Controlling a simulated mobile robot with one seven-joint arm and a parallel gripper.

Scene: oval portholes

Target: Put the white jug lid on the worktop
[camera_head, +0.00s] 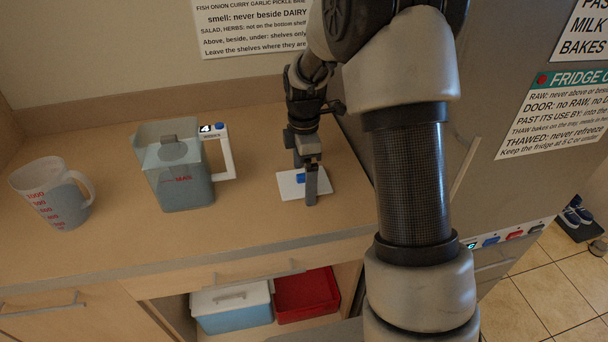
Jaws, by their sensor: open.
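The white jug lid (289,189) lies flat on the wooden worktop (240,215), a square white plate with a blue piece (300,178) on top. My gripper (306,184) points down over the lid's right part, close to the blue piece. It is open. The near finger hides part of the lid, so I cannot tell whether either finger touches it. A grey-blue jug (184,187) with a white handle and red lettering stands upright on the worktop, left of the lid.
A clear measuring jug (56,197) with red marks stands at the far left. The fridge (420,70) rises close on the right. Below the worktop, a blue box with a white lid (232,311) and a red tray (305,294) sit in an open compartment. The worktop's front is clear.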

